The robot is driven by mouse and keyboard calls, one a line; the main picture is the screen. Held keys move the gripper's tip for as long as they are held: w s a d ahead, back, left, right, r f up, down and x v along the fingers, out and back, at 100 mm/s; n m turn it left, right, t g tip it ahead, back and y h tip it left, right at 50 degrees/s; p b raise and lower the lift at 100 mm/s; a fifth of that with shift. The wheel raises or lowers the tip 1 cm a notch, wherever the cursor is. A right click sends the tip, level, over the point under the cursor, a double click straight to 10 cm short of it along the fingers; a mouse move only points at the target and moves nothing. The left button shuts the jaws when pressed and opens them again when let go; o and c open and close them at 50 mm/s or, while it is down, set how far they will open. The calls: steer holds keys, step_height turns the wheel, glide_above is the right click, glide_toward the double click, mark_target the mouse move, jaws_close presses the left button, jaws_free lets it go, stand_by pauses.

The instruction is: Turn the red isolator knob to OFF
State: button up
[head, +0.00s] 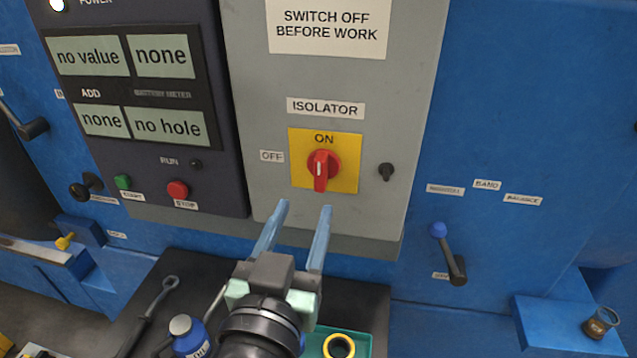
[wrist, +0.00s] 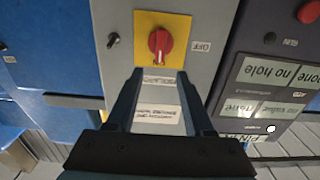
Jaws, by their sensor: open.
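The red isolator knob (head: 323,168) sits on a yellow plate (head: 345,178) on the grey cabinet door. Its grip stands upright, in line with the ON mark above it. The OFF label (head: 271,156) is left of the plate. My gripper (head: 305,206) is open and empty, with its two blue fingers pointing up toward the door just below the knob. In the wrist view, which is upside down, the knob (wrist: 160,42) lies beyond the fingertips, roughly centred between them. The fingers do not touch the knob; their exact distance from the door is hard to tell.
A small black knob (head: 386,172) is right of the plate. The dark panel with green (head: 122,182) and red (head: 178,190) buttons is at left. A blue-knobbed lever (head: 449,252) stands out at right. A green tray (head: 365,343) with a yellow ring lies below.

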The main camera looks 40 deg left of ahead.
mark_target(319, 170)
steer(key=x, duration=0.9)
steer(key=shift+r+p, duration=0.15)
steer(key=shift+p, duration=0.2)
steer(key=shift+w+a, duration=0.35)
steer(key=shift+w, duration=0.15)
jaws_close()
